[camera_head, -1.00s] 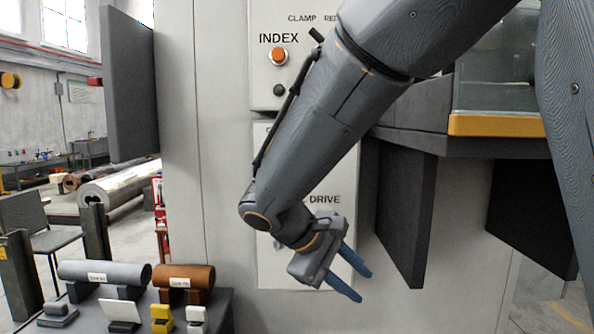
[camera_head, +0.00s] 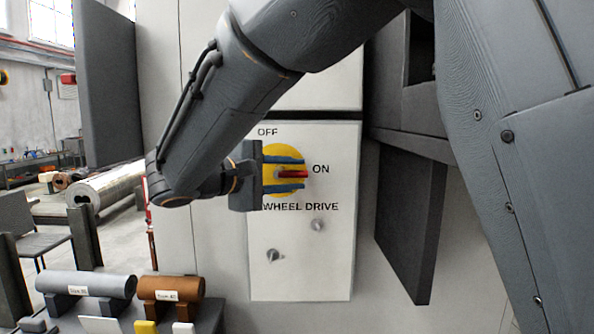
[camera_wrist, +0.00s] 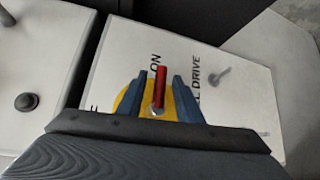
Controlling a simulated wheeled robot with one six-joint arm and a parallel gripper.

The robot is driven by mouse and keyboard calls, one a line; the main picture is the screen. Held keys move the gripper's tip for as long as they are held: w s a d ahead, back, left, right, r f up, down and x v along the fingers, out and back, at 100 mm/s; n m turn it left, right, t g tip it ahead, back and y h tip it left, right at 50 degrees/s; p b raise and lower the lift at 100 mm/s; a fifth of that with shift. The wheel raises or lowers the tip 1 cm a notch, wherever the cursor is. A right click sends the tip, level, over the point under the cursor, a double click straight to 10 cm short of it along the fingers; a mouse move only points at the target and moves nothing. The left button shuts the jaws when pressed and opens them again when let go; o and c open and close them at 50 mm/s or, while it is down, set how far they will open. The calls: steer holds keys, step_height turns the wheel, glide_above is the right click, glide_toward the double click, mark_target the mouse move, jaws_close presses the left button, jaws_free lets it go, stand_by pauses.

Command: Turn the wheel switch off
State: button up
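The wheel drive switch has a red handle (camera_head: 293,174) on a round yellow plate (camera_head: 270,152), with OFF lettered above left and ON to the right. The handle lies horizontal, pointing at ON. My gripper (camera_head: 303,174) is open, one finger above the handle and one below. In the wrist view the red handle (camera_wrist: 160,86) stands between the two blue fingers of my gripper (camera_wrist: 157,78), with a gap showing on each side. My gripper hides the left part of the yellow plate.
The light panel (camera_head: 317,270) carries two small grey knobs below the switch. A dark slab (camera_head: 410,220) juts out to the right. A grey roll (camera_head: 90,285) and a brown roll (camera_head: 172,288) lie on a low table at lower left.

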steer(key=shift+x, duration=0.75)
jaws_close()
